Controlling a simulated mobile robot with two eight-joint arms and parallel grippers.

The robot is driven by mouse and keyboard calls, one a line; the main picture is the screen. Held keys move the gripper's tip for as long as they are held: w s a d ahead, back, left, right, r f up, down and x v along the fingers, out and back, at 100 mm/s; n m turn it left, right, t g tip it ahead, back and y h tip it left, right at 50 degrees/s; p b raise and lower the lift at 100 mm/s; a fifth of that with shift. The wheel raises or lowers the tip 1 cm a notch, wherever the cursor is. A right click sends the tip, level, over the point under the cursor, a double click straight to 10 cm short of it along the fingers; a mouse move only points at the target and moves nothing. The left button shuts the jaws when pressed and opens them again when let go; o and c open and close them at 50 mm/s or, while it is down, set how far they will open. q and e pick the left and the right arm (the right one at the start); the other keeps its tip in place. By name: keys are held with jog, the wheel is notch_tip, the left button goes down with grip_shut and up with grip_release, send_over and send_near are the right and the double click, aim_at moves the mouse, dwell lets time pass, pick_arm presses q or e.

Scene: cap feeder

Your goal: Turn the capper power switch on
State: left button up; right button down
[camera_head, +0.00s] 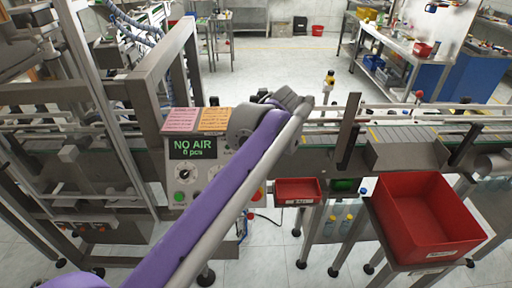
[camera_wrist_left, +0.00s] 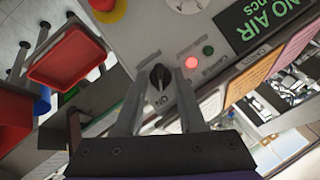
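The capper power switch (camera_wrist_left: 160,76) is a black rotary knob on the grey control panel (camera_wrist_left: 150,30), with a partly hidden label beside it. It shows in the left wrist view between the fingertips of my left gripper (camera_wrist_left: 158,88). The fingers are apart, one on each side of the knob; I cannot tell whether they touch it. A red lamp (camera_wrist_left: 191,63) is lit near a green one (camera_wrist_left: 208,50). In the head view, my purple left arm hides the switch and fingertips. The panel's display (camera_head: 193,147) reads "NO AIR 0 pcs". My right gripper is not in view.
A second black selector (camera_head: 184,173) and a green button (camera_head: 180,197) are left of my arm. A red-and-yellow emergency stop (camera_wrist_left: 105,8) is near the switch. A small red bin (camera_head: 298,191) and a large red bin (camera_head: 425,215) stand to the right. A conveyor runs behind.

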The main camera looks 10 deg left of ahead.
pick_arm(q)
jog(key=v, duration=1)
jog(key=shift+s+r+p, duration=0.15)
jog(key=shift+r+p, duration=0.2)
jog(key=shift+d, duration=0.1)
jog(key=s+a+f+h, duration=0.2)
jog(key=s+a+f, duration=0.1)
jog(key=s+f, duration=0.7)
jog(key=s+a+f+n+t+h, duration=0.1)
jog(key=s+a+f, duration=0.3)
jog(key=s+f, duration=0.7)
notch_tip(320, 180, down, 7)
jog(key=shift+s+a+r+n+h, duration=0.1)
jog(key=shift+s+a+n+h, duration=0.15)
jog(key=shift+h, duration=0.55)
